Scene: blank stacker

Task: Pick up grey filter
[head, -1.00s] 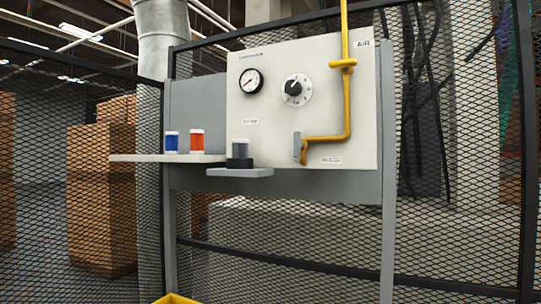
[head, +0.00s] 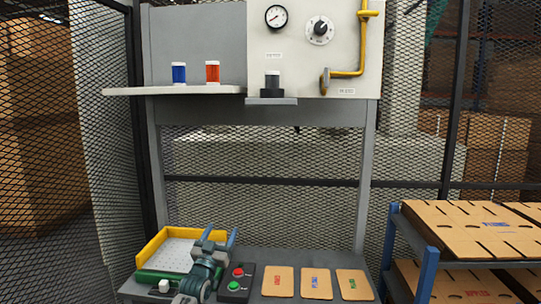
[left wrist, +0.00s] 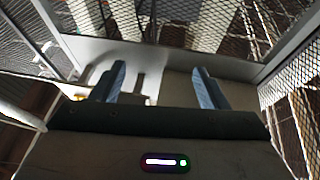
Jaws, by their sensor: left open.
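My right gripper is out of view.
On the bench are a yellow-rimmed tray (head: 148,247), a button box (head: 236,284) with red and green buttons, and several labelled cards (head: 315,283). A blue-framed rack (head: 428,262) with cardboard stands right. A yellow pipe (head: 364,45) runs down the panel.

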